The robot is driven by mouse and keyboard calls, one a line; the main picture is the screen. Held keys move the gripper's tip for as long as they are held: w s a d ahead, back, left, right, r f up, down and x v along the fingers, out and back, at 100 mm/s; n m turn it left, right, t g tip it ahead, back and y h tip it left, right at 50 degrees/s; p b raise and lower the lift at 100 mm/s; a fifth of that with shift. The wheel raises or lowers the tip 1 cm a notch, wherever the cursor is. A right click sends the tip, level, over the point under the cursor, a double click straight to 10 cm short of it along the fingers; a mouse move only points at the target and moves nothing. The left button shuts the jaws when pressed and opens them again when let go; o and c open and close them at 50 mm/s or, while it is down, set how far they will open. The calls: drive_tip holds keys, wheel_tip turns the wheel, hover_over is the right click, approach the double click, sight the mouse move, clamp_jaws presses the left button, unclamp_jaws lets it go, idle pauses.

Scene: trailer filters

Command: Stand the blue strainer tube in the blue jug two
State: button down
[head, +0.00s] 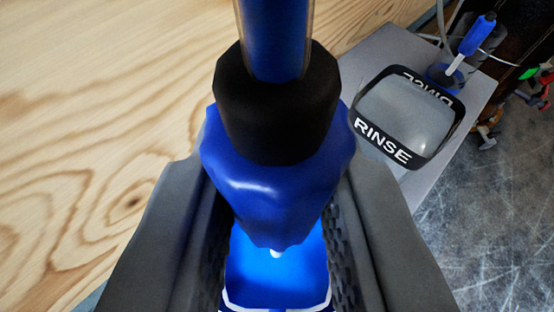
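The blue strainer tube (275,195) fills the middle of the head view, with a black collar (278,110) and a clear-walled blue shaft running up out of the frame. My gripper (278,235) has one grey finger on each side of the tube's blue part and appears shut on it. The fingers' contact faces are partly hidden behind the tube. A bright blue surface with a white outline (275,298) shows between the fingers below the tube; I cannot tell whether it is blue jug two. A small white spot shows at the tube's lower end.
A clear container with a black band reading RINSE (383,140) stands on a grey surface (385,45) at upper right. Behind it a blue-handled tool (478,35) stands in a dark blue holder (445,77). A wood-grained panel (110,110) fills the left. Scuffed floor (500,220) lies right.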

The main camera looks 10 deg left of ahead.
drive_tip(key=shift+f, duration=0.4)
drive_tip(key=c, duration=1.2)
unclamp_jaws()
drive_tip(key=shift+o, duration=0.2)
drive_tip(key=shift+s, duration=0.1)
drive_tip(key=v, duration=1.2)
